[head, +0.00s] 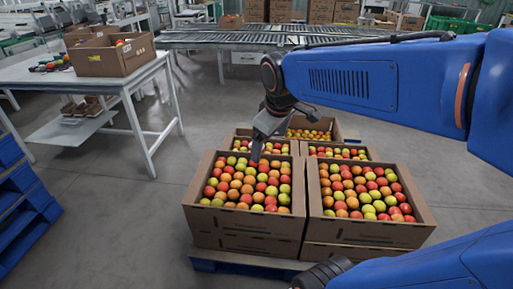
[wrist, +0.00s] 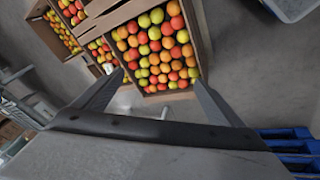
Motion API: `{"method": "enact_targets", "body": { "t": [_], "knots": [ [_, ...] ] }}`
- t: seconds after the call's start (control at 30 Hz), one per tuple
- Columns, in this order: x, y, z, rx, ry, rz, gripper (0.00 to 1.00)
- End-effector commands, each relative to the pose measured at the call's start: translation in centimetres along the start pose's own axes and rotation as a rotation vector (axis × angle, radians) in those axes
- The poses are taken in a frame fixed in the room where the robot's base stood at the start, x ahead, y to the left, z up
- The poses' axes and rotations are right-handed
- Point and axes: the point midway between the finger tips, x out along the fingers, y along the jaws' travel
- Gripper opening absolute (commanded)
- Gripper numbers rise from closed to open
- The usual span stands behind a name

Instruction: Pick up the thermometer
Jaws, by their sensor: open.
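I cannot make out a thermometer for certain in either view. A small pale thing (wrist: 108,68) shows by the crates in the wrist view, too small to identify.
A front right crate (head: 372,232) and smaller crates behind stand on a blue pallet (head: 235,263). A white table (head: 135,82) at left bears an open carton (head: 112,60) and small dark and orange items (head: 50,64). A roller conveyor (head: 250,38) crosses the back. Grey floor is clear between.

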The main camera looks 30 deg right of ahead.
Motion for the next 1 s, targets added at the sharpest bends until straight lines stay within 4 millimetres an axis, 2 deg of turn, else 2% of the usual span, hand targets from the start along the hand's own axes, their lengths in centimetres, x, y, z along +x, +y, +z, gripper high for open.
{"method": "enact_targets", "body": {
  "t": [0.1, 0.47, 0.77, 1.0],
  "knots": [
    [1.2, 2.3, -3.0, -0.109, -0.021, 0.010, 0.91],
    [6.4, 9.0, -11.0, -0.452, -0.083, 0.032, 0.91],
    [12.7, 14.3, -16.9, -0.740, -0.137, 0.031, 0.91],
    [19.0, 18.4, -20.8, -0.972, -0.180, 0.019, 0.91]
  ]
}}
